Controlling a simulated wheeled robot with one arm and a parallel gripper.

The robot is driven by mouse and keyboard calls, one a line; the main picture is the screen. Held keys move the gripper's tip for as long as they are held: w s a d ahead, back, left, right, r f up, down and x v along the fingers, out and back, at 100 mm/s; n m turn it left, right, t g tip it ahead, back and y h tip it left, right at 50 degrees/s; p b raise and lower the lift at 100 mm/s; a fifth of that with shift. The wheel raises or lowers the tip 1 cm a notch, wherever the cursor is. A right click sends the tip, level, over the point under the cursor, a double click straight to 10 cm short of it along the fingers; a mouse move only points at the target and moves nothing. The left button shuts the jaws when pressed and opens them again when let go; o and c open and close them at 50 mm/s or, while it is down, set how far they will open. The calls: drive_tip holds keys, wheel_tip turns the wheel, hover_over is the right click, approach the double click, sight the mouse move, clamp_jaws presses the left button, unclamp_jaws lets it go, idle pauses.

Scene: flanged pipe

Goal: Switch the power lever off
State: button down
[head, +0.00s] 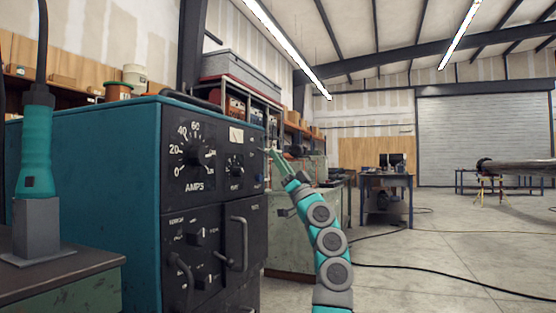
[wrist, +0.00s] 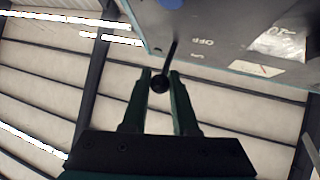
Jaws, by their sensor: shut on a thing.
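The power lever (wrist: 172,56) is a thin black rod with a round black knob, sticking out from the panel edge in the wrist view. The word OFF is printed on the panel to the right of its base. My gripper (wrist: 159,76) has its two fingers on either side of the knob and is shut on the lever. In the head view my gripper (head: 270,151) is at the right edge of the front of the teal power unit (head: 105,150). The lever is too small to make out there, and I cannot tell which setting it is at.
The unit's dark front has an AMPS dial (head: 197,156), smaller knobs and a protruding handle (head: 238,243). A teal torch (head: 36,150) stands in a grey holder at the left. A green cabinet (head: 300,232) stands behind my arm. Cables cross the open floor at the right.

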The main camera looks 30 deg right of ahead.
idle(0.4)
drive_tip(key=c, duration=0.7)
unclamp_jaws()
drive_tip(key=shift+f, duration=0.1)
drive_tip(key=shift+b+v, duration=1.2)
drive_tip(key=shift+v, duration=2.65)
